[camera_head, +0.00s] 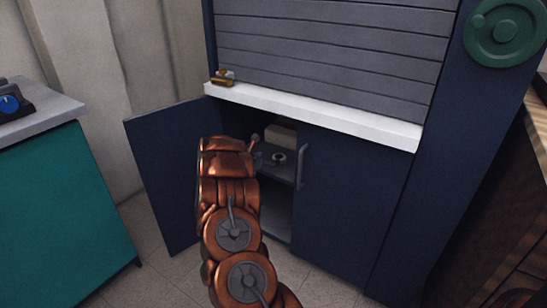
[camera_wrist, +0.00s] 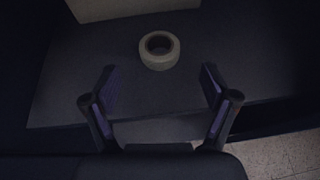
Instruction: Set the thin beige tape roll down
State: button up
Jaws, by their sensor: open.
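The thin beige tape roll (camera_wrist: 160,61) lies flat on a dark shelf (camera_wrist: 72,105) inside the cabinet. In the head view the roll (camera_head: 279,159) shows small, just right of my arm. My gripper (camera_wrist: 158,88) is open and empty, with its two fingers spread apart. The roll is beyond the fingertips, centred between them and apart from both. In the head view my arm reaches into the cabinet opening and my gripper is mostly hidden behind it.
A pale box (camera_head: 282,134) stands behind the roll on the shelf. The left cabinet door (camera_head: 165,170) is swung open; the right door (camera_head: 340,215) with its handle looks shut. A white ledge (camera_head: 320,118) runs above, holding a small brass object (camera_head: 223,78).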

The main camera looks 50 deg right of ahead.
jog(key=v, duration=0.4)
dwell(0.7)
